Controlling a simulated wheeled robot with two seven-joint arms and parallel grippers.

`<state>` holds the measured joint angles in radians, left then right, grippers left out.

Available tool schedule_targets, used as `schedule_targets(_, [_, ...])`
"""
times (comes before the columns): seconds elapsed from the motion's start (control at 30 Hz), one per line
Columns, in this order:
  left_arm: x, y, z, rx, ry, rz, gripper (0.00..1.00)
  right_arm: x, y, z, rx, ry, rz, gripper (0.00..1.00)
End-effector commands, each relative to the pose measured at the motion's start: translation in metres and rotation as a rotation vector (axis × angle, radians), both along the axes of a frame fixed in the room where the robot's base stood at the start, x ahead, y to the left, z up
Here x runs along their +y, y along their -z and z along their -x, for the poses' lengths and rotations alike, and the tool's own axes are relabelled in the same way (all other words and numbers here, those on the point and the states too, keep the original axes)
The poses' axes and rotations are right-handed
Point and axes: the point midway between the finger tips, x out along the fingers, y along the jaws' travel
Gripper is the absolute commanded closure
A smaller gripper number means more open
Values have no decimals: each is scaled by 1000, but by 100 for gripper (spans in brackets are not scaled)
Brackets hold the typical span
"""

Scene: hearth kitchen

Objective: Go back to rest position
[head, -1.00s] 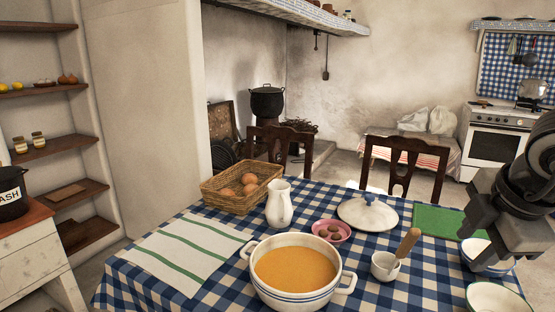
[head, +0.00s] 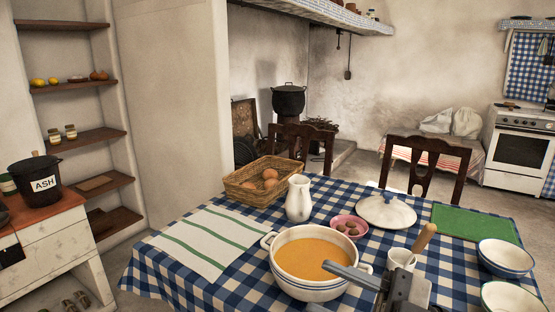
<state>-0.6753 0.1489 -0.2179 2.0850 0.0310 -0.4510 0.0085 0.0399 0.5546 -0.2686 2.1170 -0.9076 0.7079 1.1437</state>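My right gripper (head: 324,287) is at the bottom of the head view, in front of the soup pot (head: 312,256) and overlapping its right rim and handle. Its two grey fingers are apart, with nothing seen between them. The lower finger is cut by the picture's bottom edge. Whether it touches the pot I cannot tell. My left gripper is not in view.
The checked table (head: 150,270) holds an egg basket (head: 240,188), white jug (head: 299,199), pink bowl (head: 349,228), lid (head: 386,211), mortar (head: 402,260), and bowls (head: 506,257) at right. A striped cloth (head: 207,240) lies at left. Chairs (head: 424,165) stand behind.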

Motion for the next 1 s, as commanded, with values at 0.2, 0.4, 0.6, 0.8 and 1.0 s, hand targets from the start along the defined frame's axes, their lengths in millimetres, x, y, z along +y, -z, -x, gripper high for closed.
schedule_targets(0.2, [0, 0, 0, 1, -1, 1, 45, -61, 118, -37, 474, 685, -239, 61])
schedule_targets(0.4, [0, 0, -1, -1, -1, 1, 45, -78, 245, 13, 907, 948, -45, 61])
schedule_targets(0.6, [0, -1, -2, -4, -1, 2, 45, -71, 304, 65, 1148, 977, 112, 61])
schedule_targets(0.8, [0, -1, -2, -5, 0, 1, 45, -68, 315, 76, 1194, 972, 148, 61])
schedule_targets(1.0, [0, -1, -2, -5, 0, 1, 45, -68, 314, 76, 1192, 973, 147, 61])
